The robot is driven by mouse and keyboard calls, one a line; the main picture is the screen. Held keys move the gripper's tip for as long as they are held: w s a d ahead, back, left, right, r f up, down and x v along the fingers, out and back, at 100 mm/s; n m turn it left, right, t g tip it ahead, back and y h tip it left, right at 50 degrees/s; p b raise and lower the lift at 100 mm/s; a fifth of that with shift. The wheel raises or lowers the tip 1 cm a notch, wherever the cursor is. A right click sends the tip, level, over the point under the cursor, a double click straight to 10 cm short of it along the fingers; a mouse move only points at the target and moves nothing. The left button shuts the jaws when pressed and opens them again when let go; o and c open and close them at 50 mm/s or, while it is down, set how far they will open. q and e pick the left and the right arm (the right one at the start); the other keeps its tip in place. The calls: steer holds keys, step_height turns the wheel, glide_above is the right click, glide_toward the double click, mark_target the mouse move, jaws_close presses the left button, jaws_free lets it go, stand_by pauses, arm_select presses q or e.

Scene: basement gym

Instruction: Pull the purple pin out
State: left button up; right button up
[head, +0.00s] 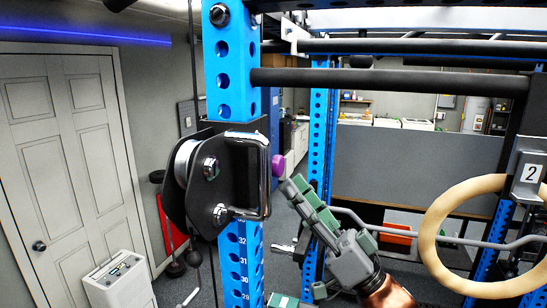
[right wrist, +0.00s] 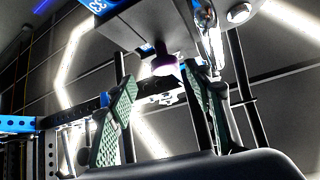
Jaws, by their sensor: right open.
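The purple pin (head: 278,165) is a small round knob on the right side of the black pulley carriage (head: 236,175) on the blue upright (head: 232,60). It sticks out just past a chrome handle (head: 263,178). My right gripper (head: 295,188), with green pads, is just below and to the right of the pin and is not closed on it. In the right wrist view the purple pin (right wrist: 165,66) shows at the far end of the gap between the open, empty fingers (right wrist: 160,80). Contact cannot be told. My left gripper is out of view.
A wooden ring (head: 436,240) hangs at the right. Black crossbars (head: 390,80) run above, and a second blue upright (head: 318,140) stands behind. A grey bent bar (head: 440,238) passes behind my right gripper. A white door (head: 65,150) is at the left.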

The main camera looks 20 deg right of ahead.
mark_target(282, 168)
steer(key=p+x, duration=0.1)
steer(key=x, duration=0.1)
steer(key=p+x, duration=0.1)
steer(key=x, duration=0.2)
steer(key=shift+s+a+r, duration=0.2)
steer(key=shift+s+r, duration=0.05)
steer(key=shift+r, duration=0.1)
steer(key=shift+w+a+r, duration=0.15)
steer(key=shift+w, duration=0.2)
steer(key=shift+a+r, duration=0.1)
steer(key=shift+r, duration=0.05)
steer(key=shift+c, duration=1.3)
steer(key=c, duration=1)
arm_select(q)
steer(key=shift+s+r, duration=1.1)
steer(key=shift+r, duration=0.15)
arm_select(e)
jaws_close()
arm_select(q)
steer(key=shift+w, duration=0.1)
